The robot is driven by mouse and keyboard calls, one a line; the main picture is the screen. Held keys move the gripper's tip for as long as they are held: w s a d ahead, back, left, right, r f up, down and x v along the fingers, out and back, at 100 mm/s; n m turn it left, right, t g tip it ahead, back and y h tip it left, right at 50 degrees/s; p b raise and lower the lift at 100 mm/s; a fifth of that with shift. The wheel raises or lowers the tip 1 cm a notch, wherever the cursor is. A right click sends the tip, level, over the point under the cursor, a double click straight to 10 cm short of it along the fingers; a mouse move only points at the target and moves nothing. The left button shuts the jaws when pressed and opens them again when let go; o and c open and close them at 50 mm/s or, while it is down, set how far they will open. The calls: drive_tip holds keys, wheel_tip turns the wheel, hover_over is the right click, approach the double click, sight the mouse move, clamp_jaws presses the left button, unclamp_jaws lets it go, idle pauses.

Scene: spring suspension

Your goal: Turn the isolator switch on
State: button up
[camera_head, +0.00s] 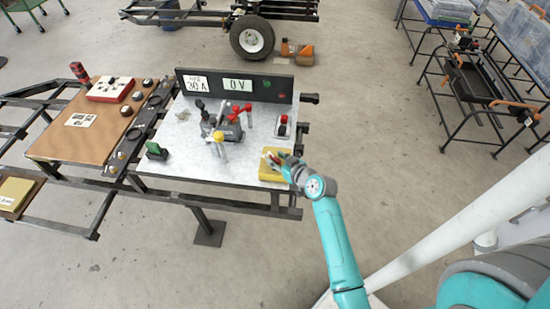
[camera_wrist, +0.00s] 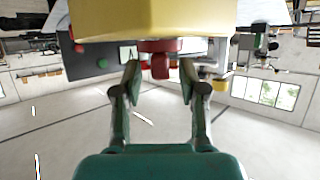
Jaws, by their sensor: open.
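The isolator switch, a yellow box (camera_head: 270,171) with a red handle, stands at the front right of the grey bench top (camera_head: 195,160). In the wrist view, which looks upside down, the yellow box (camera_wrist: 150,18) fills the top and its red handle (camera_wrist: 160,66) shows between my fingertips. My gripper (camera_wrist: 159,76) is open and empty, with one finger on each side of the handle and visible gaps.
A clamp-like device with red and yellow levers (camera_head: 222,125) stands mid-bench. A red knob on a small plate (camera_head: 282,128) is behind the isolator. A black panel with signs (camera_head: 238,84) runs along the back. A green switch (camera_head: 155,149) is at the left. The bench front is clear.

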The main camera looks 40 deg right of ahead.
drive_tip(key=shift+w+f, duration=0.3)
drive_tip(key=shift+w, duration=0.35)
clamp_jaws()
